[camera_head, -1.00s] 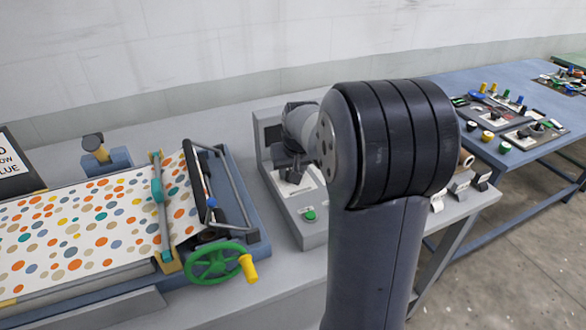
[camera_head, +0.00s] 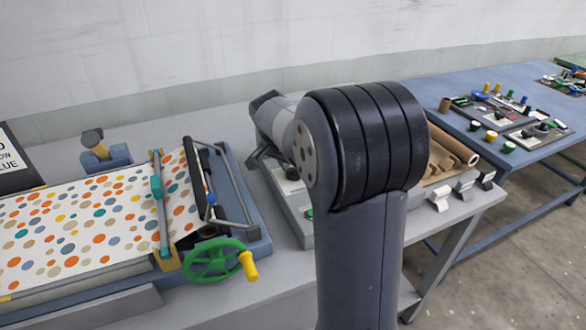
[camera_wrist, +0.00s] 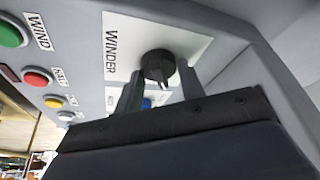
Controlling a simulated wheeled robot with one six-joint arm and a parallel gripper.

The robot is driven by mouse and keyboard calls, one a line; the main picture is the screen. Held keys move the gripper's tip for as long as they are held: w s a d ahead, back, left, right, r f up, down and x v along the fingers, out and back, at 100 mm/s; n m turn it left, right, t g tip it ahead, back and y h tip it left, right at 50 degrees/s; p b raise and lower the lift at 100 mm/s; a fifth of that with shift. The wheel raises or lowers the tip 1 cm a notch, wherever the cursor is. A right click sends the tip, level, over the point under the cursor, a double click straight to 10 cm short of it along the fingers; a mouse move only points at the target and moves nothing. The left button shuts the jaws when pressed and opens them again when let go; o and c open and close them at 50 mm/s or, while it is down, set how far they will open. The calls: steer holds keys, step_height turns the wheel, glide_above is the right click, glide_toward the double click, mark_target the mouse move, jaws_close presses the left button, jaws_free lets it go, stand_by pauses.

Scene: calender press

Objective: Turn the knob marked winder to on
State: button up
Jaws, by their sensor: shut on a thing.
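The winder knob (camera_wrist: 157,63) is a round black knob with a narrow pointer, on a white plate (camera_wrist: 120,25) lettered WINDER in the wrist view. My gripper (camera_wrist: 160,87) has one finger on each side of the knob and is shut on it. The pointer faces down the picture, toward my gripper. A small mark beside the left finger is partly hidden and unreadable. In the head view my gripper (camera_head: 259,157) is tilted at the panel (camera_head: 299,222), and my arm hides the knob and most of the panel.
A green button (camera_wrist: 12,32) marked WIND, a red button (camera_wrist: 37,77) and a yellow button (camera_wrist: 54,101) line the panel's left. A blue button (camera_wrist: 148,102) shows between my fingers. The press with its green handwheel (camera_head: 214,261) stands left of the panel. Cardboard rolls (camera_head: 455,151) lie right.

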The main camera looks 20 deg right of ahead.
steer(key=shift+m, duration=0.5)
steer(key=o, duration=1)
steer(key=v, duration=1)
steer(key=shift+w+a+r, duration=0.1)
steer(key=shift+a+r, duration=0.15)
steer(key=shift+r, duration=0.15)
steer(key=x, duration=1.1)
steer(key=shift+s+d, duration=0.1)
steer(key=shift+s, duration=0.1)
